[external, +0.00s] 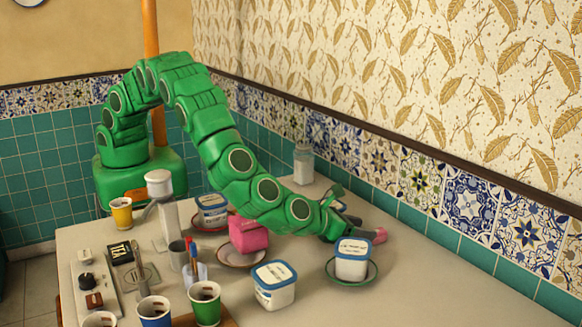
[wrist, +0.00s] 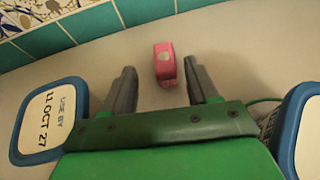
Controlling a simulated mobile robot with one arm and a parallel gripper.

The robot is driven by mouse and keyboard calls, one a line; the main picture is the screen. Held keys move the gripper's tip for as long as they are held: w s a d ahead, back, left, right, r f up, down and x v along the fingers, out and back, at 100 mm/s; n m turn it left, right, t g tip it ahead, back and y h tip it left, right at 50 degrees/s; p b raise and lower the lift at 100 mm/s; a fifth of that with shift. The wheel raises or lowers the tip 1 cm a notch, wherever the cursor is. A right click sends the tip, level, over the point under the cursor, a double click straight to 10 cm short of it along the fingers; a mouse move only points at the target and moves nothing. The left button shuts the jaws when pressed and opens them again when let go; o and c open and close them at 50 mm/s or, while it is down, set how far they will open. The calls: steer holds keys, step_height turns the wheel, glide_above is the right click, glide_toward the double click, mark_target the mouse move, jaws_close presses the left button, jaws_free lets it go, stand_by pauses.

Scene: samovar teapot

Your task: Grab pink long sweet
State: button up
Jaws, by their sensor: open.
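The pink long sweet (wrist: 165,62) lies on the table straight ahead in the wrist view. My gripper (wrist: 159,78) is open, with one dark finger on each side of the sweet's near end. Gaps show between the sweet and both fingers, wider on the left. In the external view, the sweet (external: 374,235) shows at the end of my gripper (external: 350,227). The fingers there are partly hidden by the lidded tub in front.
A blue-lidded white tub (external: 353,262) stands on a green saucer (external: 332,277) close by. Another tub (wrist: 45,120) is left of my gripper in the wrist view. A pink block (external: 248,236) sits on a saucer. The tiled wall is behind; the table's right is clear.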

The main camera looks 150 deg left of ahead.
steer(key=shift+w+x, duration=0.15)
steer(key=shift+x, duration=1.05)
steer(key=shift+w+x, duration=0.15)
steer(key=shift+x, duration=1)
steer(key=shift+d, duration=0.1)
steer(key=c, duration=1)
steer(key=shift+r, duration=0.1)
steer(key=shift+c, duration=0.2)
